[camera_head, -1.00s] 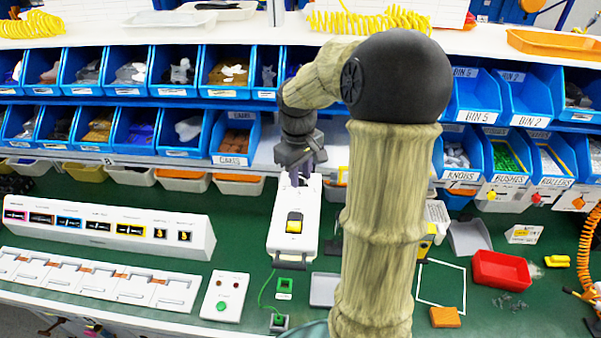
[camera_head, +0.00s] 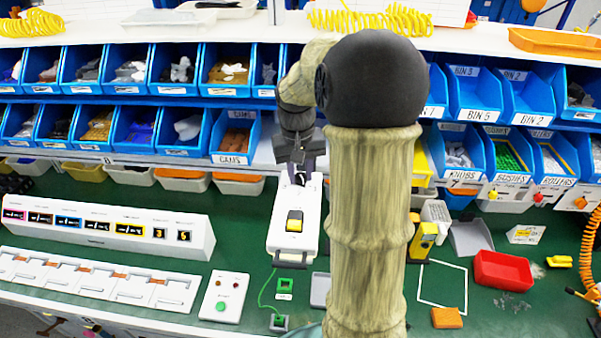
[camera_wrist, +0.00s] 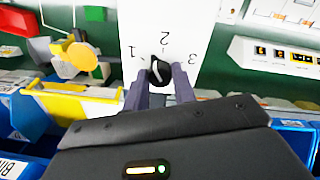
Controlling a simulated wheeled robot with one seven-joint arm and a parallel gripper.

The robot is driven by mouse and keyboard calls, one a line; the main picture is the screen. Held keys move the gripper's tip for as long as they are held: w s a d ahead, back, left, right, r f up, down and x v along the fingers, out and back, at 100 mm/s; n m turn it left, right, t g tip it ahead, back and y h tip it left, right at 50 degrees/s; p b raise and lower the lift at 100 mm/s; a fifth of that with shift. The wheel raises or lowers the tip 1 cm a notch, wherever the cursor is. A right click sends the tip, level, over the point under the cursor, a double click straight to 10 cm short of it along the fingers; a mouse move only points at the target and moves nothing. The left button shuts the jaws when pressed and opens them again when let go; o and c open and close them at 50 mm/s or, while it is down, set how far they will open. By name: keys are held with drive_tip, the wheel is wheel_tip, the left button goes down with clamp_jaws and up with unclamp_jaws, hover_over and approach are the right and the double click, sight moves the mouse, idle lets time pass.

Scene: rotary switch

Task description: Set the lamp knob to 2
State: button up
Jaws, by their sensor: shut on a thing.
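In the head view my gripper (camera_head: 300,172) is at the unit's far end, where the knob is hidden.
Blue bins line the shelf behind the unit. A white box with coloured labels (camera_head: 110,225) is at left, and a button box (camera_head: 224,297) stands in front. A red tray (camera_head: 502,269) lies at right. My arm hides part of the bench right of the unit.

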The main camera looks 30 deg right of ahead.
sight(297, 175)
drive_tip(key=m, duration=0.5)
drive_tip(key=shift+w+m, duration=0.1)
drive_tip(key=shift+m, duration=0.3)
drive_tip(key=o, duration=1)
drive_tip(key=r, duration=0.5)
drive_tip(key=r+b, duration=0.1)
drive_tip(key=r, duration=0.5)
drive_tip(key=r+b, duration=0.1)
drive_tip(key=r, duration=0.5)
drive_tip(key=shift+w+a+r, duration=0.2)
drive_tip(key=shift+w+a, duration=0.05)
drive_tip(key=shift+a, duration=0.1)
